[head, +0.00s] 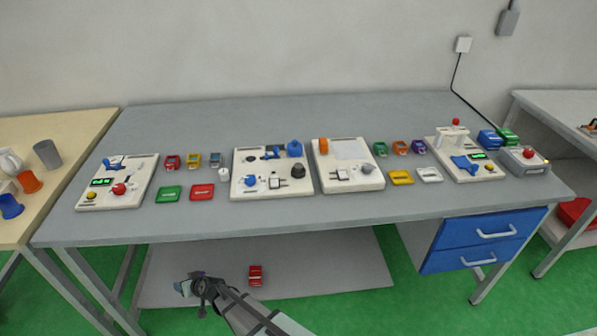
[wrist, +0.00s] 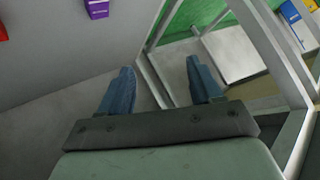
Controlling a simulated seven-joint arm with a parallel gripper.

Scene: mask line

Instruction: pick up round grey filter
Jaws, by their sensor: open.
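A round grey part (head: 368,168) sits at the front right of the right-middle white board (head: 350,186); it looks like the grey filter. A darker round grey part (head: 298,171) sits on the left-middle board (head: 240,193), so I cannot tell for certain which is the filter. My gripper (head: 184,287) is low in front of the bench, below its top, well away from both. In the wrist view its two blue fingers (wrist: 162,82) are spread apart with nothing between them. No round grey part shows in the wrist view.
The grey bench (head: 220,217) also holds a board at the left (head: 106,197), one at the right (head: 480,172), and several small coloured boxes. A lower shelf (head: 330,270) carries a red item (head: 255,275). Blue drawers (head: 487,233) hang at the right.

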